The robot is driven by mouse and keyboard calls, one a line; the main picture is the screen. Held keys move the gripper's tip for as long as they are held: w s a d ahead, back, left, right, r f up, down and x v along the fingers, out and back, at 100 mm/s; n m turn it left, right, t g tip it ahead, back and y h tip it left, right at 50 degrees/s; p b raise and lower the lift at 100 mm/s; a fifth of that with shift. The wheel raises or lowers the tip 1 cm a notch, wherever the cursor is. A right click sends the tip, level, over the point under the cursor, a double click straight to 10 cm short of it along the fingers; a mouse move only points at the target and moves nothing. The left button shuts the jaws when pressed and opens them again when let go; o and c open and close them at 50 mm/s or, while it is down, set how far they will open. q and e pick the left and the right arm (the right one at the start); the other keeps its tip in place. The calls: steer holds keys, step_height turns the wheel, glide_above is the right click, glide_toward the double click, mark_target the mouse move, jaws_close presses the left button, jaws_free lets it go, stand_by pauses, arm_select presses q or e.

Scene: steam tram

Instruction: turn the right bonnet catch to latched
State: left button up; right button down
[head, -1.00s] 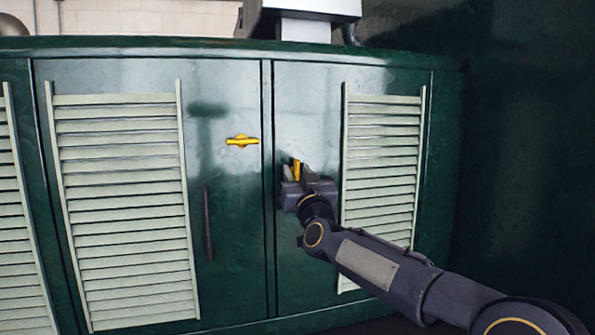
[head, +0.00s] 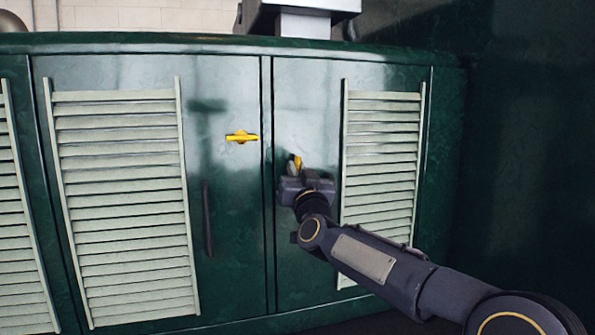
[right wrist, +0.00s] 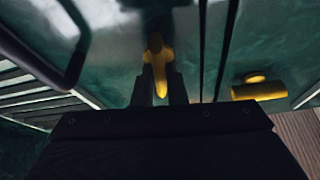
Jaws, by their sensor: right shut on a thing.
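The right bonnet catch (head: 297,160) is a small yellow handle on the right green door, partly hidden by my right gripper (head: 295,170). It stands roughly upright in the head view, leaning slightly. In the right wrist view the yellow catch (right wrist: 160,68) lies between the two dark fingers, and the gripper is shut on it. The left bonnet catch (head: 241,137) is a like yellow handle on the left door, lying level; it also shows in the right wrist view (right wrist: 258,90). My left gripper is not in view.
Pale louvred panels (head: 381,170) flank the catches on both doors. A dark upright bar handle (head: 207,218) is on the left door, below its catch. A narrow seam (head: 267,230) parts the doors. A grey box-like fitting (head: 300,8) stands above the top edge.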

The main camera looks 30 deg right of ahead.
steer(key=m+h, duration=0.1)
steer(key=m, duration=0.2)
steer(key=m+g+h+p, duration=0.1)
steer(key=m, duration=0.2)
steer(key=shift+r+g+h, duration=0.1)
steer(key=shift+g+h, duration=0.2)
steer(key=m+g+p, duration=0.1)
steer(key=m, duration=0.1)
steer(key=m+h, duration=0.1)
steer(key=m, duration=0.2)
steer(key=shift+d+g+h+p, duration=0.1)
steer(key=shift+g+h+p, duration=0.2)
steer(key=shift+g+p, duration=0.1)
steer(key=m+g+p, duration=0.2)
steer(key=m, duration=0.3)
steer(key=shift+d+f+m+g+p, duration=0.15)
steer(key=shift+m+g+p, duration=0.2)
steer(key=shift+m+p, duration=0.45)
steer(key=shift+a+f+m+g+p, duration=0.1)
steer(key=shift+m+g+p, duration=0.25)
steer(key=shift+m, duration=0.75)
steer(key=shift+f, duration=0.1)
steer(key=c, duration=1.5)
jaws_free()
steer(key=shift+o, duration=0.2)
